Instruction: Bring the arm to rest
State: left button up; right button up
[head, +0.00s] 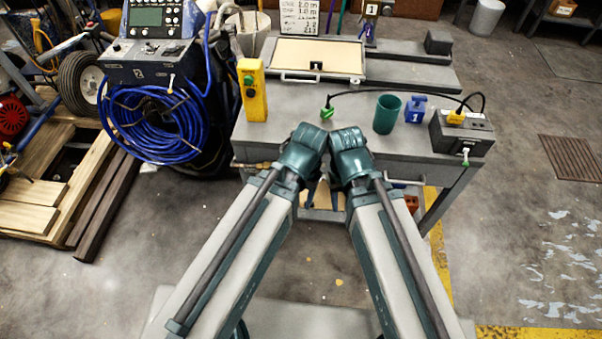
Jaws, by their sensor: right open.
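My two arms reach up from the bottom edge, and their teal joints almost meet in front of the grey workbench (283,139). My right gripper (337,187) shows only in a small part below these joints, largely covered by my own arm. It is open, and I see nothing held in it. My left gripper is hidden from view.
On the bench are a yellow switch box (252,92), a teal cup (387,114), a blue weight (415,109) and a black box (462,133) with a cable. A blue hose coil (155,125) hangs at left. Wooden planks (35,190) lie lower left. The right floor is mostly clear.

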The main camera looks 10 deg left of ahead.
notch_tip(320, 180, up, 10)
jog(key=p, duration=0.9)
jog(key=shift+f, duration=0.25)
